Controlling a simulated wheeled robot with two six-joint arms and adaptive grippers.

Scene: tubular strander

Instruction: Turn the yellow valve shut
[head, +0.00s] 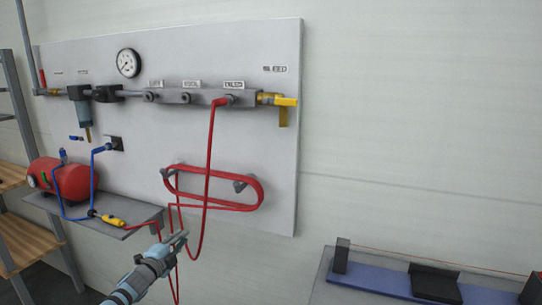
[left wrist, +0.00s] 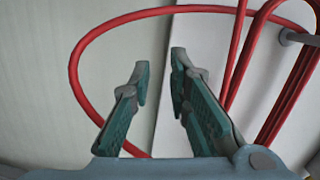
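The yellow valve (head: 284,101) sits at the right end of the grey manifold, under a label that seems to read BLEED. A yellow part runs sideways from its brass body and another hangs down. I cannot tell which is the handle. My left gripper (head: 178,239) is low, below and left of the valve, near the hanging red hose. In the left wrist view, the left gripper (left wrist: 160,72) has its fingers apart with nothing between them. The valve is not in the left wrist view. My right gripper is not in view.
The manifold (head: 195,97) is on a white panel (head: 260,150). A red hose (head: 209,150) drops from it to a coil (head: 215,205) on hooks. A shelf (head: 125,225) holds a red tank (head: 70,180). A bench (head: 335,290) stands lower right. The space before the valve is clear.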

